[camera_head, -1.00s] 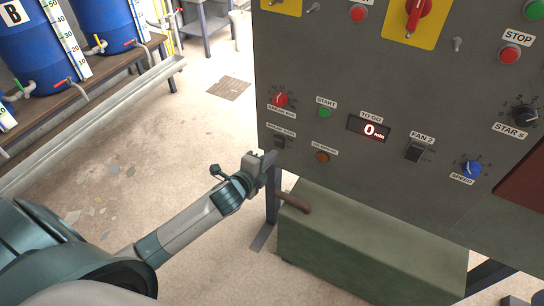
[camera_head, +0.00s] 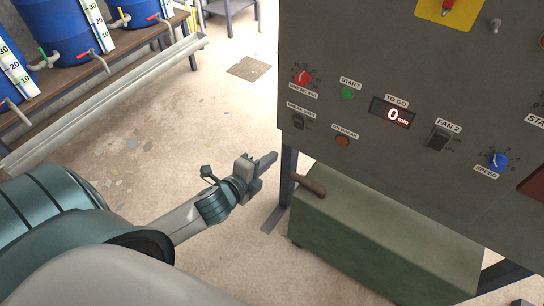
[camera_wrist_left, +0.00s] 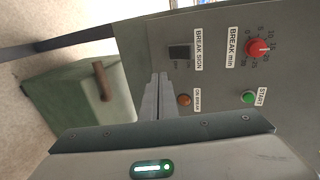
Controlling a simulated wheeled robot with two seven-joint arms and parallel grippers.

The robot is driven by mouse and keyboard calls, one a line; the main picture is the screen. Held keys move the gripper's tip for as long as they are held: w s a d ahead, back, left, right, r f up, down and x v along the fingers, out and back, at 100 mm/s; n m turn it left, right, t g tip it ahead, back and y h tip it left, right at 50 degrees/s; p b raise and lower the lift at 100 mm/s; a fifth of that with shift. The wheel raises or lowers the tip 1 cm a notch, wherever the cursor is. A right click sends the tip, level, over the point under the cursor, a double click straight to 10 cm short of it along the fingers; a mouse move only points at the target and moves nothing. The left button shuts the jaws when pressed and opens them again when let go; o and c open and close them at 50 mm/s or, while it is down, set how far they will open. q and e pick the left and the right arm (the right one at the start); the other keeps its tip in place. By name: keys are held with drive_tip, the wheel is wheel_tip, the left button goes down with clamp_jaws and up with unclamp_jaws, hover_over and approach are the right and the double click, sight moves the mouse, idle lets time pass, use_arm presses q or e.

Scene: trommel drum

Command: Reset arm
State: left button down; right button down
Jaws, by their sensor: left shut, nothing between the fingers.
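My left gripper (camera_head: 266,163) is in the head view, just left of the lower left corner of the grey control panel (camera_head: 365,165). It is shut and holds nothing. In the left wrist view the shut fingers (camera_wrist_left: 157,97) point toward the panel, near the BREAK SIGN switch (camera_wrist_left: 180,52) and the orange ON BREAK lamp (camera_wrist_left: 184,99). The red BREAK min knob (camera_wrist_left: 257,47) and the green START button (camera_wrist_left: 248,97) show there too. My right gripper is not in view.
A green box (camera_head: 375,235) with a brown handle (camera_head: 310,186) stands below the panel. Blue barrels (camera_head: 60,38) with taps stand on a bench at the upper left, with a metal rail (camera_head: 110,98) in front.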

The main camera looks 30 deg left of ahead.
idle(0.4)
use_arm(q)
drive_tip(key=s+d+f+n+g, duration=0.15)
drive_tip(key=s+f+n, duration=0.25)
drive_tip(key=f, duration=1)
drive_tip(key=s+d+f+n+g, duration=0.1)
drive_tip(key=s+f+n+g, duration=0.25)
drive_tip(key=f, duration=1.15)
drive_tip(key=s+d+f+n+g, duration=0.1)
drive_tip(key=s+d+f+n, duration=0.1)
drive_tip(key=s+f, duration=0.4)
drive_tip(key=s+d+f+n+g, duration=0.1)
drive_tip(key=s+d+f+n, duration=0.2)
drive_tip(key=s+f, duration=0.3)
drive_tip(key=s+d+f+n+g+h, duration=0.1)
drive_tip(key=s+d+f+n, duration=0.2)
drive_tip(key=s+f, duration=0.3)
drive_tip(key=shift+s+d+f, duration=0.25)
drive_tip(key=shift+s+d, duration=0.3)
drive_tip(key=shift+d, duration=0.1)
